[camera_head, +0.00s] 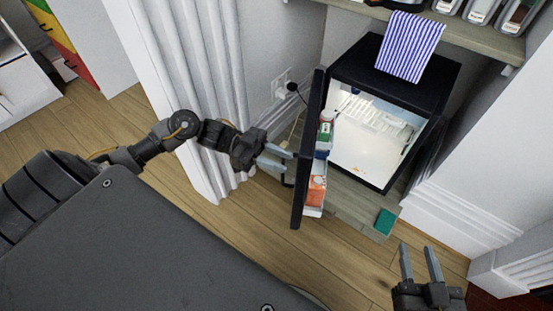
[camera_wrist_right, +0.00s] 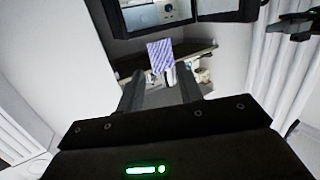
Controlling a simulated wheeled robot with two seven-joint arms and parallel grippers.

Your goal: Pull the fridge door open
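The small black fridge (camera_head: 452,78) stands under a wooden shelf, its lit white interior (camera_head: 372,135) exposed. Its door (camera_head: 303,165) is swung wide open to the left, with bottles and an orange carton on its inner racks. My left gripper (camera_head: 289,164) is at the outer face of the door, near the handle (camera_head: 288,181). Its two fingers are apart; I cannot tell whether they touch the door or handle. My right gripper (camera_head: 419,249) is open and empty at the lower right, clear of the fridge. Its parted fingers also show in the right wrist view (camera_wrist_right: 160,92).
A green item (camera_head: 385,221) lies on the low wooden base in front. The white fluted column (camera_head: 195,90) stands left of the door, behind my left arm. Wooden floor is free below the door.

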